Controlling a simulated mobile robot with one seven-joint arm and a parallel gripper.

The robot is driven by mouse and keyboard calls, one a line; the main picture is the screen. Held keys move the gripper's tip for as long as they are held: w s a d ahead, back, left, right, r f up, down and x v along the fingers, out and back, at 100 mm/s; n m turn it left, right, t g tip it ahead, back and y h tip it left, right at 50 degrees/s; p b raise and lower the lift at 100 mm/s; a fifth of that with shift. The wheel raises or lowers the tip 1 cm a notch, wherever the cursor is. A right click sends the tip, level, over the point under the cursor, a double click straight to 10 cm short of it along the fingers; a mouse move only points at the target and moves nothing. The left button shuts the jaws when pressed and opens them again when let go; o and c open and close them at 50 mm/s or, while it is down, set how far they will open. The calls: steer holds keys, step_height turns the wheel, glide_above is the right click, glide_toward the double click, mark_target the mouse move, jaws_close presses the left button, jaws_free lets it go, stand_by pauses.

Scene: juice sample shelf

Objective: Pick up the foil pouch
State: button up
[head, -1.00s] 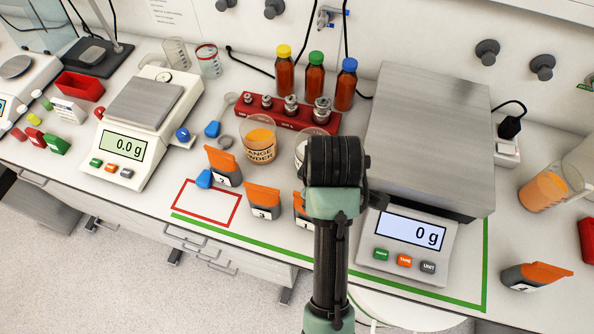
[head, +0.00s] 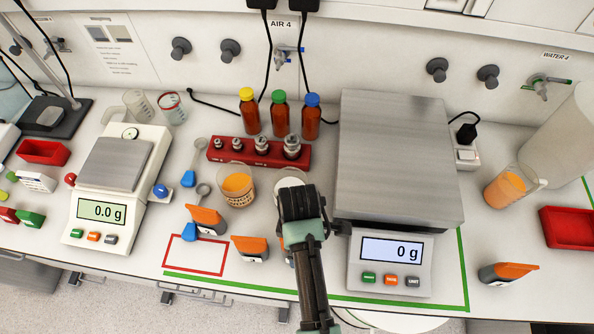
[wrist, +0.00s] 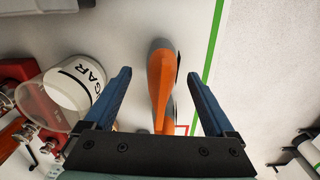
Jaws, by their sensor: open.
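In the wrist view, an orange and grey foil pouch (wrist: 161,85) lies between the two blue fingers of my open gripper (wrist: 160,76). There is a gap on both sides, and I cannot tell its depth below the fingertips. In the head view my arm hides most of that pouch. Similar orange and grey pouches stand to its left: one (head: 250,247) close by and another (head: 207,221) beyond it. One more pouch (head: 507,272) lies right of the large scale (head: 390,262).
A white sugar tub (wrist: 72,88) stands close to my left finger. An orange powder beaker (head: 238,188) and a red weight block (head: 260,152) are behind. The small scale (head: 108,185) is at left. The red-outlined square (head: 195,255) is bare.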

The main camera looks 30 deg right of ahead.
steer(key=shift+a+f+p, duration=0.1)
steer(key=shift+f+p, duration=0.55)
steer(key=shift+f, duration=1.85)
jaws_close()
